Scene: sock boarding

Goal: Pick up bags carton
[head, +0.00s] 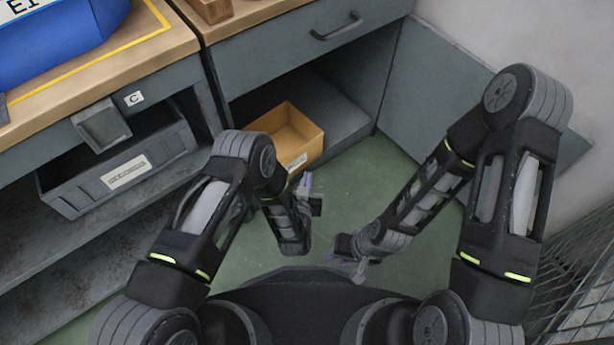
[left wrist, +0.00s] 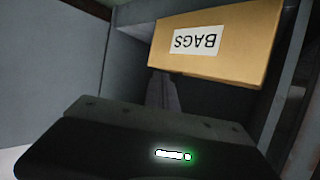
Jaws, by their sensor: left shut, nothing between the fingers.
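The bags carton (head: 308,149) is an open-topped tan cardboard box in the open cabinet bay below the drawer. In the left wrist view the carton (left wrist: 252,50) fills the upper right, with its white BAGS label upside down. My left gripper (head: 311,197) is shut and empty, just in front of the carton and apart from it in the head view. Its fingers (left wrist: 162,92) show below the carton in the left wrist view. My right gripper (head: 350,258) is lower, over the green floor and away from the carton; its jaw opening is unclear. My left forearm hides the carton's lower left.
A blue container (head: 60,40) stands on the bench top. An open cabinet door (head: 435,85) is at right, and a wire mesh (head: 585,285) lower right. Green floor (head: 350,195) lies clear before the cabinet.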

